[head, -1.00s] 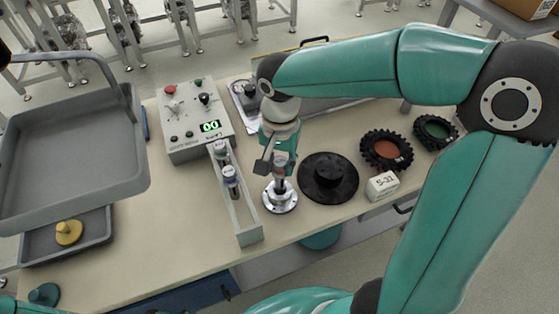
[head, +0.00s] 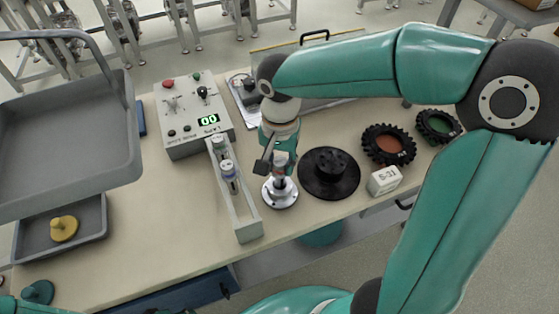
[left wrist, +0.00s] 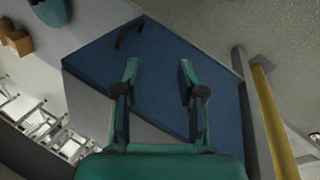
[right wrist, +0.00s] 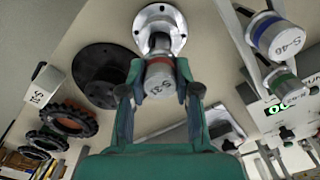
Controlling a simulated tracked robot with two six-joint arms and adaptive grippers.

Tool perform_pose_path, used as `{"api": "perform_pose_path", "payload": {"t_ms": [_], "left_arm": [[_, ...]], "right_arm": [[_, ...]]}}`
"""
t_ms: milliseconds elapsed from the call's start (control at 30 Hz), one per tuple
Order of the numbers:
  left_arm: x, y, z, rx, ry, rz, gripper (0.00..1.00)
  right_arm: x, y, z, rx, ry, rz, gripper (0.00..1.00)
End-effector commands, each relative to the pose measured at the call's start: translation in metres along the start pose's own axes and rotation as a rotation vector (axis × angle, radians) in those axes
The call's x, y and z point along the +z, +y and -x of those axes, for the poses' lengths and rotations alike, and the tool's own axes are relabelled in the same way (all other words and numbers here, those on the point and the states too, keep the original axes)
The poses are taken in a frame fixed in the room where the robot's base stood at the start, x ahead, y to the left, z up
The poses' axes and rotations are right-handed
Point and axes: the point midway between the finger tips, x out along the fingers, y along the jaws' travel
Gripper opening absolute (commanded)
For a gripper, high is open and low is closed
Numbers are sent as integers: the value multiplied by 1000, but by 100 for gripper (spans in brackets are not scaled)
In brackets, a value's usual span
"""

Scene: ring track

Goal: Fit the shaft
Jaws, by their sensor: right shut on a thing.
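My right gripper (head: 274,163) is shut on a shaft (right wrist: 162,82) with a grey cap marked S-31 and a red band. The shaft stands about upright over the round silver flange (head: 280,193), its lower end at the flange's centre hub; the flange also shows in the right wrist view (right wrist: 160,22). I cannot tell how deep the shaft sits in the hub. Two more shafts, one with a blue band (right wrist: 278,37) marked S-46 and one with a green band (right wrist: 284,84), stand in a narrow grey rack (head: 248,232). My left gripper (left wrist: 158,72) is open and empty.
A black hubbed disc (head: 329,174) lies right of the flange. A control box (head: 192,113) reading 00 stands behind the rack. A grey tray (head: 65,140) rises at left.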

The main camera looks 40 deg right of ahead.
Motion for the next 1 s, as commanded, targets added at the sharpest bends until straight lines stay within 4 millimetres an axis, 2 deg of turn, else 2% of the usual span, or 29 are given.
{"api": "perform_pose_path", "payload": {"t_ms": [600,633,700,800,1000], "left_arm": [[0,-5,-13,0,0,0,40],[0,-4,-12,0,0,0,40],[0,-4,-12,0,0,0,40],[0,-4,-12,0,0,0,40],[0,-4,-12,0,0,0,40]], "right_arm": [[0,0,-15,-1,1,0,0],[0,0,-14,-1,1,0,35],[0,0,-14,-1,1,0,47],[0,0,-14,-1,1,0,61],[0,0,-14,0,0,0,61]]}}
